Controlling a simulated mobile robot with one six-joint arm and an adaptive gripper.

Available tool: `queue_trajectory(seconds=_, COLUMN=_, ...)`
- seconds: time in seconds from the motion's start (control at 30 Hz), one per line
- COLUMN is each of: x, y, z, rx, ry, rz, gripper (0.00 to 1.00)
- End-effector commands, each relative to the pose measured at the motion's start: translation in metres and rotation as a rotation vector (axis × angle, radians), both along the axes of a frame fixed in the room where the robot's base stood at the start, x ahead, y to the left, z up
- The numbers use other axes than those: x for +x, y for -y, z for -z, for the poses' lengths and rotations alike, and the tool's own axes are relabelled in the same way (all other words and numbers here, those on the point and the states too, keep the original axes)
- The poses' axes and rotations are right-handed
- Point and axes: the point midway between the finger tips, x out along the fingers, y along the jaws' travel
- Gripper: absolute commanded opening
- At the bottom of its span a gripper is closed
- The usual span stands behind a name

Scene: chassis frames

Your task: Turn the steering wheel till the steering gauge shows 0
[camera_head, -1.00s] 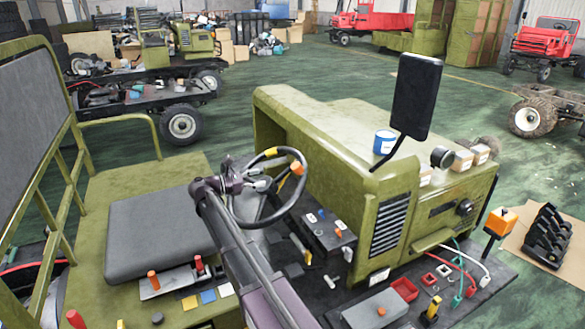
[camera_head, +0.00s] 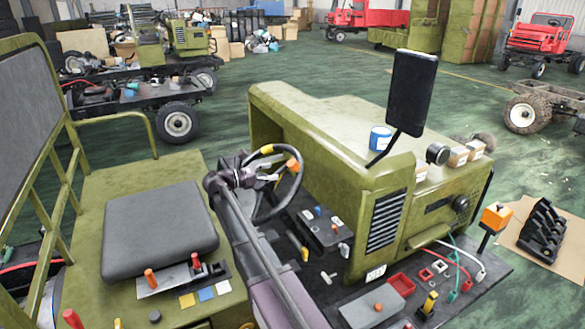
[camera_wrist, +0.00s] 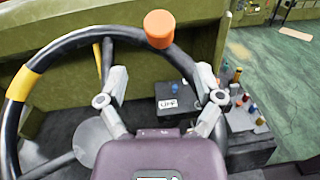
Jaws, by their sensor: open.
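The black steering wheel (camera_head: 280,153) of the green vehicle has a yellow band and an orange knob (camera_head: 293,166) on its rim. In the wrist view the wheel (camera_wrist: 62,47) fills the left and top, with the yellow band at left and the orange knob (camera_wrist: 158,28) at top centre. My gripper (camera_wrist: 160,78) is open, its two grey fingers spread below the knob, with no grip on it. In the head view my gripper (camera_head: 262,178) is at the wheel; finger contact with the rim cannot be told. I cannot make out the steering gauge or its reading.
A dark control box (camera_head: 318,230) lies right of the wheel, beside the green bonnet (camera_head: 290,115). A black mirror (camera_head: 411,92) rises over the bonnet. The grey seat (camera_head: 158,230) and levers are left of my arm. Red trays and tools lie at the front right.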

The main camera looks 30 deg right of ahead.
Motion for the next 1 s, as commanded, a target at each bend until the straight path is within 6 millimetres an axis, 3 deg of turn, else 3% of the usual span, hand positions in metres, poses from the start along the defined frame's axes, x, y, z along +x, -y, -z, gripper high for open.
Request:
queue_trajectory(seconds=0.3, x=-0.003, y=0.049, z=0.000, rx=0.000, ry=0.000, rz=0.001, gripper=0.85)
queue_trajectory(seconds=0.5, x=-0.004, y=0.071, z=0.000, rx=0.000, ry=0.000, rz=0.000, gripper=0.85)
queue_trajectory(seconds=1.0, x=-0.004, y=0.081, z=0.000, rx=0.000, ry=0.000, rz=-0.003, gripper=0.85)
